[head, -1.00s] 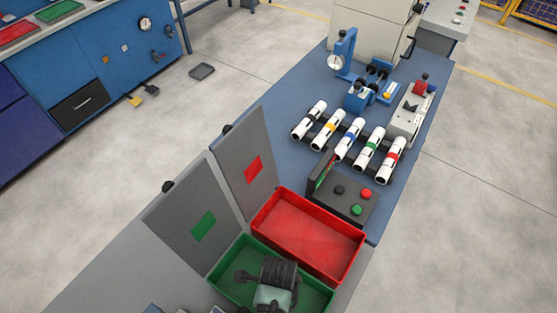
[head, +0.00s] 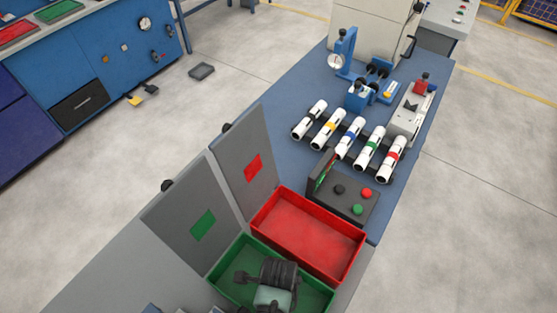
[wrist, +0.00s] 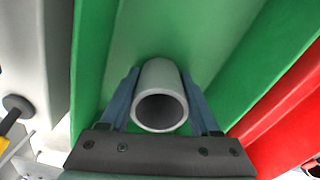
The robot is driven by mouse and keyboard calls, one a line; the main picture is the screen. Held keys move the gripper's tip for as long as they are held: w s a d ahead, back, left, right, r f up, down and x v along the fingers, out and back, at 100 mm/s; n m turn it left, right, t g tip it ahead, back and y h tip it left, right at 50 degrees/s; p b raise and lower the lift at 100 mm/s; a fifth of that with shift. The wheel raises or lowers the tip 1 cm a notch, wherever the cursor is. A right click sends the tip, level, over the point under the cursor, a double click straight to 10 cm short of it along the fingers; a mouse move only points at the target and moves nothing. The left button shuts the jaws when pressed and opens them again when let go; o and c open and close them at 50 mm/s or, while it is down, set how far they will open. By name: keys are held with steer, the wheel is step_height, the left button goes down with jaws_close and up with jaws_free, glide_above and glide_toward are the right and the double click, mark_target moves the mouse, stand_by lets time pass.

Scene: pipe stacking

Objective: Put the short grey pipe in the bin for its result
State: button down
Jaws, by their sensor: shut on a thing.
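The short grey pipe (wrist: 160,98) is between the two blue fingers of my gripper (wrist: 160,85) in the wrist view. Its open end faces the camera. My gripper is shut on it, over the green bin. The green bin (wrist: 220,85) fills most of the wrist view; its rim also shows in the head view (head: 228,256). In the head view my gripper and wrist are over and inside the outline of the green bin, and they hide the pipe. I cannot tell whether the pipe touches the bin floor. The red bin (head: 305,230) beside it looks empty.
Two open grey lids (head: 185,220) stand left of the bins. A button box (head: 345,195) is behind the red bin. White pipes with coloured bands (head: 350,140) lie in a rack beyond it. A blue gauge fixture (head: 350,65) stands farther back.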

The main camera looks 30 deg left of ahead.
steer(key=shift+f, duration=0.1)
steer(key=shift+c, duration=0.2)
jaws_free()
step_height(320, 180, up, 13)
stand_by(0.5)
stand_by(0.4)
